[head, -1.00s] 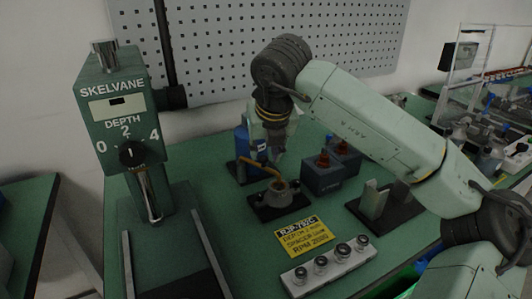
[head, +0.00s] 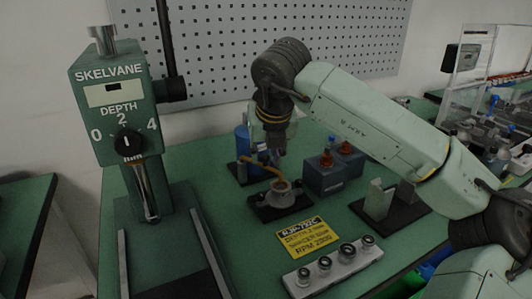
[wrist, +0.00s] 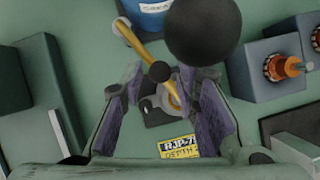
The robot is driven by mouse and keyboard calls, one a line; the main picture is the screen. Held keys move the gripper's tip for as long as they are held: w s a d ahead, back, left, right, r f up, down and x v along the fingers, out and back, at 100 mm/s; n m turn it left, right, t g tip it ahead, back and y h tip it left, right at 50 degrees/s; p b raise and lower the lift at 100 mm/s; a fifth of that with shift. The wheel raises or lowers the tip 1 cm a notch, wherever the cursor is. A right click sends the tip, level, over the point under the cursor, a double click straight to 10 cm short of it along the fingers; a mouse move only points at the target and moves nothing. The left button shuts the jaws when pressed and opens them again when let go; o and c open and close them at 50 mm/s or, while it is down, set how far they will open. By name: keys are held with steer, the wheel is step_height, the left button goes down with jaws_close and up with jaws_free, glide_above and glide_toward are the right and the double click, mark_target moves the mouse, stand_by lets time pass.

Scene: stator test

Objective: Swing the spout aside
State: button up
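The spout (head: 262,161) is a bent copper-coloured tube. It runs from beside the blue container (head: 242,140) to over the small round stator part (head: 281,192) on its dark base. In the wrist view the spout (wrist: 150,50) slants down between my fingers, with a small black knob (wrist: 160,72) on or over it. The stator part (wrist: 162,102) lies beneath its end. My gripper (head: 270,152) points down just above the spout. In the wrist view my gripper (wrist: 168,108) is open, its purple-padded fingers on either side of the spout's end; I cannot tell whether they touch it.
A large dark ball (wrist: 202,30) looms close to the wrist camera. Grey boxes with orange-topped parts (head: 330,175) stand right of the spout. A yellow label (head: 304,238) and a rack of several round pieces (head: 334,265) lie in front. The Skelvane press (head: 125,110) stands left.

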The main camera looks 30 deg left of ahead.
steer(key=shift+c, duration=0.6)
steer(key=s+a+b, duration=0.2)
steer(key=s+a, duration=0.4)
steer(key=a, duration=0.1)
steer(key=shift+s+a, duration=0.15)
steer(key=shift+s, duration=0.2)
stand_by(1.1)
steer(key=shift+w+b, duration=0.15)
steer(key=shift+b, duration=0.25)
steer(key=shift+o, duration=1)
